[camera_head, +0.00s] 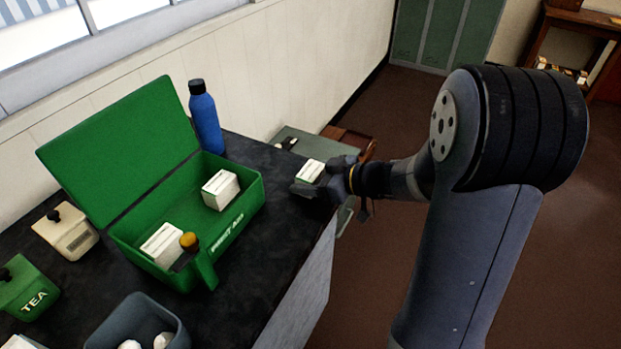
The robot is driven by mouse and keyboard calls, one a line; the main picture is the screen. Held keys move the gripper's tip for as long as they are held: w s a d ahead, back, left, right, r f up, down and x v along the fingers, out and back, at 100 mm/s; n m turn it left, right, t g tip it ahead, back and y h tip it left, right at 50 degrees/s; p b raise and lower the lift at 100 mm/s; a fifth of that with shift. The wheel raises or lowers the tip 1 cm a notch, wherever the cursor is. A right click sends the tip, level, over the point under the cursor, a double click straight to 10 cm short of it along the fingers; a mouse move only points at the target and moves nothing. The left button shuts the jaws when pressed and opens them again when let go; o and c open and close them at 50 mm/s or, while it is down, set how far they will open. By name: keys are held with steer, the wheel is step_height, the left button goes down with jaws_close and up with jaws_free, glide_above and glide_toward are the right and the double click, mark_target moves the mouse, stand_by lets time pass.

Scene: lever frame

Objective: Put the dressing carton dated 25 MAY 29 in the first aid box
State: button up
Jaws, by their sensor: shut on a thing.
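The green first aid box (183,275) stands on the dark counter with its lid (120,150) open and leaning back. Two white cartons are inside it, one toward the right (220,190) and one at the front left (161,245). My gripper (310,178) is right of the box, above the counter's right end. It is shut on a white carton with a green edge (310,171). The dates on the cartons are too small to read. The gripper's far finger is partly hidden by the carton and wrist.
A blue bottle (206,118) stands behind the box. A cream canister (66,232), a green TEA tin (27,288) and a grey bin (138,322) are left and in front. Bare counter (268,240) lies right of the box.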

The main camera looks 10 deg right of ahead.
mark_target(311, 169)
step_height(311, 169, up, 9)
steer(key=shift+r, duration=0.3)
steer(key=shift+w, duration=0.25)
steer(key=w+d+f+m+t+h+p, duration=0.1)
steer(key=d+f+m+h, duration=0.1)
steer(key=d, duration=0.1)
steer(key=w+d+f+m+t+h+p, duration=0.1)
steer(key=d+f+m+t+h+p, duration=0.1)
steer(key=f, duration=0.1)
steer(key=w+d+f+m+t+h+p, duration=0.1)
steer(key=d+f+m+t+h, duration=0.1)
steer(key=d+m, duration=0.1)
steer(key=shift+w+d+f+h, duration=0.2)
steer(key=shift+d+f+h, duration=0.05)
steer(key=shift+d+h, duration=0.1)
steer(key=shift+s+d+f+m+h+p, duration=0.2)
steer(key=shift+d+f+m+h+p, duration=0.15)
steer(key=shift+d+f, duration=0.2)
steer(key=shift+a, duration=0.1)
